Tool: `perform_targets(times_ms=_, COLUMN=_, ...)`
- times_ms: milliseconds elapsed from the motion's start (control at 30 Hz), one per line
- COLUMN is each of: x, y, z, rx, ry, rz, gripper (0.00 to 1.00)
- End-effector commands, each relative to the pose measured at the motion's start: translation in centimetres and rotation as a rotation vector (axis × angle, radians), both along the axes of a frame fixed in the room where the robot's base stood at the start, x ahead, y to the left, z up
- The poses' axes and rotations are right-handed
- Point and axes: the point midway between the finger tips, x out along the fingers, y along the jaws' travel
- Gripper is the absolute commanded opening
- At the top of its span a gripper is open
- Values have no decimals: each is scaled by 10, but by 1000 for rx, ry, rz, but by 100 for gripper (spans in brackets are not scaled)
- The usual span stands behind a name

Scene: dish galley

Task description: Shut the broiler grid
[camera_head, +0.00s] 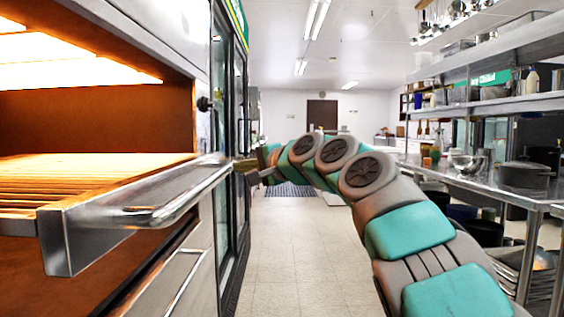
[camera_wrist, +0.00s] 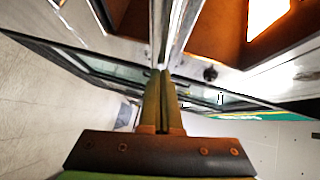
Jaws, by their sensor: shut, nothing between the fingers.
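The broiler grid (camera_head: 90,178) is a slatted rack, lit orange, sticking out of the broiler at the left of the head view. Its metal front has a bar handle (camera_head: 160,214) and stands out past the broiler's face. My gripper (camera_head: 240,166) is at the far end of that front, with its fingers shut and empty. In the wrist view the fingers (camera_wrist: 161,74) point at the end of the metal front edge (camera_wrist: 168,25). They look very close to it; I cannot tell whether they touch.
The broiler opening glows above the grid, with a dark knob (camera_head: 204,104) on its side. A glass-door fridge (camera_head: 230,130) stands just beyond. A steel counter (camera_head: 480,185) with pots and shelves lines the right. The tiled aisle (camera_head: 290,250) between is clear.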

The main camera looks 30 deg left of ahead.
Motion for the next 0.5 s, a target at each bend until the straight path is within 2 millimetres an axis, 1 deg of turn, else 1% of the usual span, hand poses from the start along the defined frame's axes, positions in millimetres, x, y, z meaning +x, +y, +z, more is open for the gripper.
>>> perform_targets(times_ms=33, x=-9, y=13, z=3, rx=-2, ry=2, rz=5, gripper=0)
perform_targets(times_ms=200, x=-25, y=41, z=3, rx=0, ry=2, rz=3, gripper=0)
perform_targets(times_ms=333, x=-33, y=54, z=2, rx=-1, ry=2, rz=2, gripper=0)
perform_targets(times_ms=500, x=-38, y=62, z=1, rx=1, ry=1, rz=-1, gripper=0)
